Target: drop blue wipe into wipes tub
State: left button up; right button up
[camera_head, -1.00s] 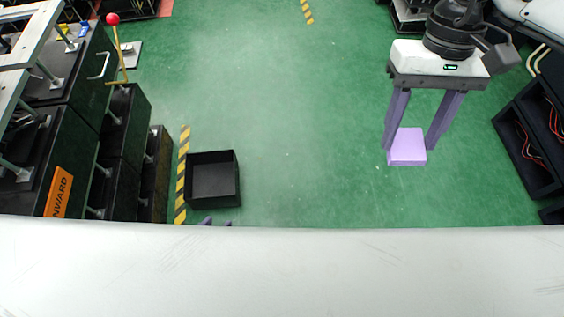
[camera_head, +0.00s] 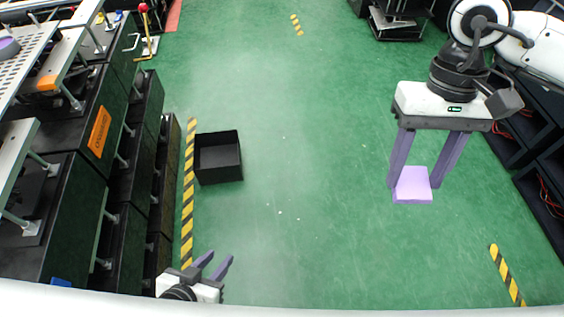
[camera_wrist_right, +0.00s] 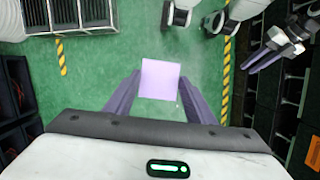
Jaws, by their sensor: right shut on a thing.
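My right gripper (camera_head: 414,187) is shut on a flat, square, pale lavender piece (camera_head: 412,190), which looks more lilac than blue. It is held between the fingertips above the green floor. In the right wrist view the piece (camera_wrist_right: 160,80) sits between the two purple fingers. A black open-topped box (camera_head: 218,160) is on the left of the head view, apart from the right gripper; its inside looks empty. I see no label marking it as the wipes tub. My left gripper (camera_head: 218,262) is low at left, fingers apart and empty.
Dark cabinets with handles (camera_head: 98,135) and metal racks line the left side. A yellow-black floor strip (camera_head: 188,190) runs beside them. Dark shelving (camera_head: 520,130) stands at right. The green floor between is clear. A pale bar crosses the bottom edge.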

aim_at(223, 161)
jog(key=k, duration=1.35)
jog(key=u, duration=0.55)
jog(key=i, duration=1.65)
